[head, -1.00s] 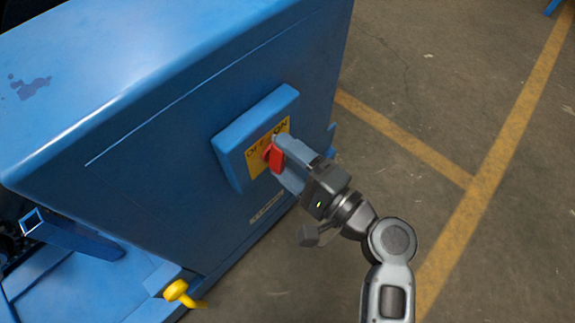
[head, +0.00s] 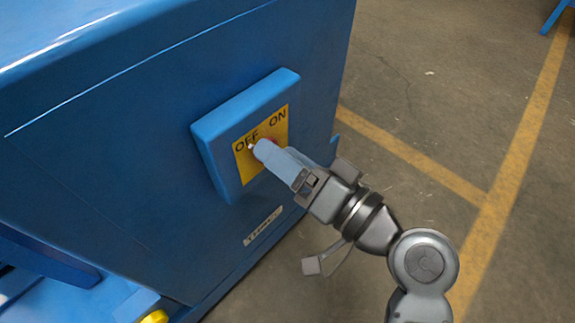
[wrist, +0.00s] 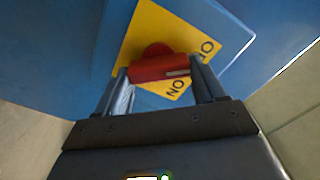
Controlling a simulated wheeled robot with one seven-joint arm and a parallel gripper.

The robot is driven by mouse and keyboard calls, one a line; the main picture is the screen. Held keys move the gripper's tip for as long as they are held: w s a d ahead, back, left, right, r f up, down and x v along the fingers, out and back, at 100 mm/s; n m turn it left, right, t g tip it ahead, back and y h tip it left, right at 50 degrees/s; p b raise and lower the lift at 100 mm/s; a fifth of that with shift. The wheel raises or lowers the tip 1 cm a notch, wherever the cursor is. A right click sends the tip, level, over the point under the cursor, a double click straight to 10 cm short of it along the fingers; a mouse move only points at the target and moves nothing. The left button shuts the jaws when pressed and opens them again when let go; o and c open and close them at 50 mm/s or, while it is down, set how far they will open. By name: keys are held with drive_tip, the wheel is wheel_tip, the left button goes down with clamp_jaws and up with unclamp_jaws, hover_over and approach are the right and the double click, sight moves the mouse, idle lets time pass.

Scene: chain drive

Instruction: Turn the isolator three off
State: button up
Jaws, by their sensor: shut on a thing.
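The isolator is a blue box (head: 212,150) on the side of a blue cabinet, with a yellow plate (head: 242,168) marked OFF at left and ON at right. My gripper (head: 262,150) is at the plate, and its fingers hide most of the red handle (head: 272,140) in the head view. In the wrist view the red handle (wrist: 160,69) lies crosswise between both fingertips (wrist: 161,76), which are shut on its ends. Its pale pointer mark lies at the end towards the lettering. In the head view a pale tip shows just below the OFF lettering.
The blue cabinet (head: 110,150) fills the left side. A small white label (head: 262,226) below the isolator is too small to read. A yellow knob (head: 154,317) is at the bottom left. Open concrete floor with yellow lines (head: 415,155) lies to the right.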

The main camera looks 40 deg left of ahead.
drive_tip(key=shift+s+a+n+b, duration=0.1)
drive_tip(key=shift+a+n+b, duration=0.1)
drive_tip(key=shift+n+b, duration=0.35)
drive_tip(key=shift+n, duration=0.25)
drive_tip(key=o, duration=1)
drive_tip(key=shift+a, duration=0.15)
drive_tip(key=shift+o, duration=0.2)
drive_tip(key=d+p, duration=0.1)
drive_tip(key=d, duration=0.7)
drive_tip(key=shift+s+p, duration=0.3)
drive_tip(key=shift+p, duration=0.1)
